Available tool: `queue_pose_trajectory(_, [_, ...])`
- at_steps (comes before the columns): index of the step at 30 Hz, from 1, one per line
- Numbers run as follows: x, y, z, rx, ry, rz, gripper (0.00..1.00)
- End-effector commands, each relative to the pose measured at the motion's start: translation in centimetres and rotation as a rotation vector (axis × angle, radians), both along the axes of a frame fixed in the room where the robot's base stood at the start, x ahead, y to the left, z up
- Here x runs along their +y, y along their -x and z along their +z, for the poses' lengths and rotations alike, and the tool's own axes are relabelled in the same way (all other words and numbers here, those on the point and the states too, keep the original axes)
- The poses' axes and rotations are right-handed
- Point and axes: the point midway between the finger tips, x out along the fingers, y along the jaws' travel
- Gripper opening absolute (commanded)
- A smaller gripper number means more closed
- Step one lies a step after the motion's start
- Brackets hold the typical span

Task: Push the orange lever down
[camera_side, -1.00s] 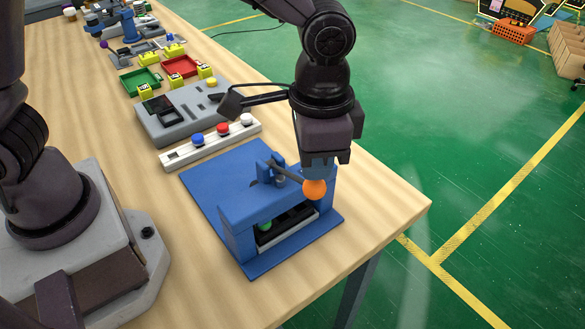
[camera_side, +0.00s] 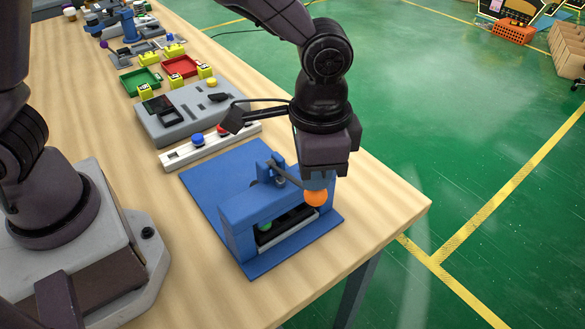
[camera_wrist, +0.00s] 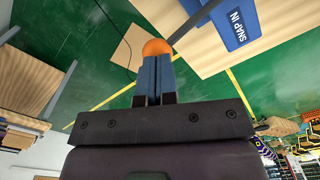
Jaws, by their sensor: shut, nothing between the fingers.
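The orange lever ball (camera_side: 316,197) is at the end of a dark lever arm (camera_side: 287,176) pivoted on the blue fixture (camera_side: 237,212). In the side view the ball sits low at the fixture's right side. My gripper (camera_side: 317,182) is shut and empty, pointing down, with its blue fingertips at the top of the ball; they appear to touch it. In the wrist view the shut fingers (camera_wrist: 154,72) end at the orange ball (camera_wrist: 156,47), with the lever arm running off to the upper right. A green item (camera_side: 265,226) shows inside the fixture.
A white strip with a blue button (camera_side: 198,139) and a grey device (camera_side: 180,110) stand behind the fixture. Coloured trays and yellow blocks (camera_side: 145,92) lie farther back. The table's right edge is close to the fixture.

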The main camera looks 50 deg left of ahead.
Motion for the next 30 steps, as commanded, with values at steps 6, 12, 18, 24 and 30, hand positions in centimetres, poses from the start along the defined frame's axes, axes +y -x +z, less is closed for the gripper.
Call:
queue_pose_trajectory(6, [0.1, 0.0, -0.5, 0.003, -0.002, 0.0, 0.0])
queue_pose_trajectory(12, [0.1, 0.0, -0.9, 0.003, -0.001, 0.001, 0.0])
queue_pose_trajectory(18, [0.1, 0.0, -1.3, 0.002, -0.002, 0.001, 0.0])
queue_pose_trajectory(24, [0.1, 0.1, -1.7, 0.003, -0.003, 0.001, 0.0])
queue_pose_trajectory(30, [0.1, 0.1, -2.1, 0.003, -0.003, 0.001, 0.0])
